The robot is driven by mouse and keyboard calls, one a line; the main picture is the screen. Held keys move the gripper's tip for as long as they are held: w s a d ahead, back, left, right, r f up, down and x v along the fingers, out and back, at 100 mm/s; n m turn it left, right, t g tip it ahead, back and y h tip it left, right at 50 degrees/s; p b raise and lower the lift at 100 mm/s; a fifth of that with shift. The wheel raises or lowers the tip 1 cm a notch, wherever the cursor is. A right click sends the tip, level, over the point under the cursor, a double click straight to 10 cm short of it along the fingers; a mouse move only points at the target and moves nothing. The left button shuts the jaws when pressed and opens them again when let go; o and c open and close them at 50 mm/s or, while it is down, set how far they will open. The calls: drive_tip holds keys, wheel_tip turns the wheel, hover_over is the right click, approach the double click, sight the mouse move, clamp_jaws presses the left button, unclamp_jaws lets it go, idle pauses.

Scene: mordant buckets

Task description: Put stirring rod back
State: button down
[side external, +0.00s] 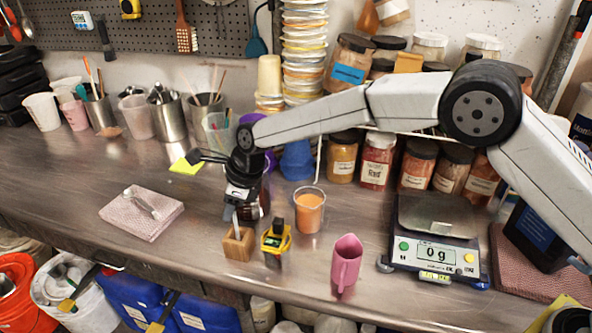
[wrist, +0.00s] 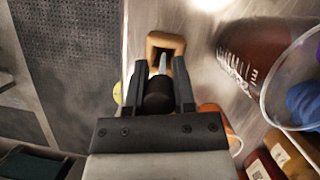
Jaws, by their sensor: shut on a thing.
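My gripper (side external: 240,192) points down over the bench, just above a small wooden block (side external: 238,246). It is shut on the stirring rod, whose pale thin shaft (side external: 236,220) shows below the jaws and reaches down to the block's top. In the wrist view, the fingers (wrist: 162,88) close on the rod's dark, thick handle (wrist: 158,98). The shaft (wrist: 163,62) lines up with the dark hole in the wooden block (wrist: 154,40). I cannot tell how far the tip is inside the hole.
A yellow-black tool (side external: 274,240) stands right of the block, with an orange-filled beaker (side external: 309,210) and pink jug (side external: 346,262) beyond. A dark-filled glass vessel (wrist: 236,58) stands close beside the gripper. A folded pink cloth (side external: 142,214) lies left. Bench between cloth and block is clear.

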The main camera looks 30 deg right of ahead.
drive_tip(key=shift+f, duration=1.35)
drive_tip(key=shift+f, duration=0.1)
drive_tip(key=shift+c, duration=2.2)
unclamp_jaws()
drive_tip(key=v, duration=1.2)
drive_tip(key=shift+d, duration=0.15)
